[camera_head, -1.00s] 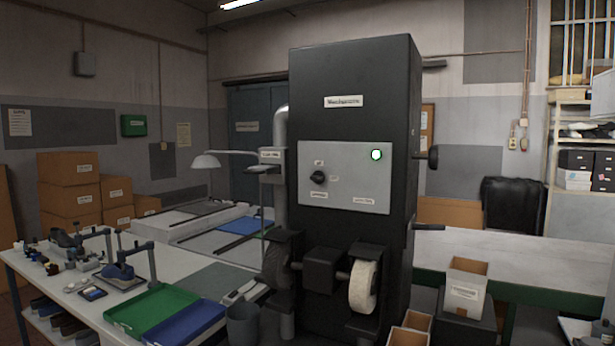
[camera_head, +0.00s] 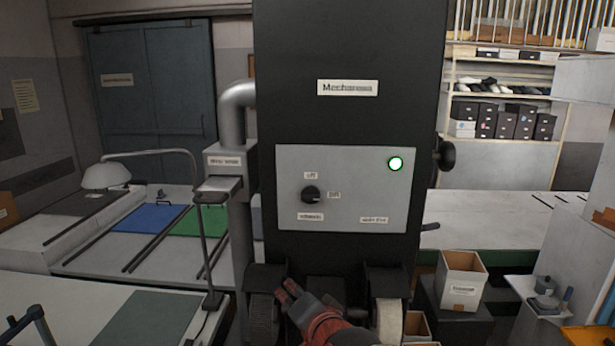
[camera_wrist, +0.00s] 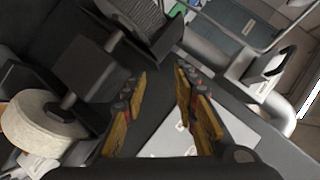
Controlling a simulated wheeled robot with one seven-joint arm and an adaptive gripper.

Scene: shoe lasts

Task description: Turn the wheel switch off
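The wheel machine is a tall black cabinet (camera_head: 350,40) with a grey control panel (camera_head: 345,210) on its front. A round black switch knob (camera_head: 311,194) sits on the panel's left side, with small labels above, right of and below it. A round lamp (camera_head: 395,163) at the panel's upper right glows green. My gripper (camera_head: 286,290) is below the panel, in front of the wheels and apart from the knob. In the wrist view my gripper (camera_wrist: 160,84) has its two fingers apart with nothing between them. Part of the panel (camera_wrist: 170,142) shows there; the knob cannot be made out.
A dark wheel (camera_head: 263,318) and a pale wheel (camera_head: 389,320) stick out low on the machine. A grey duct (camera_head: 240,100) and a lamp stand (camera_head: 200,220) stand at left. A labelled box (camera_head: 462,275) stands right. The space before the panel is clear.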

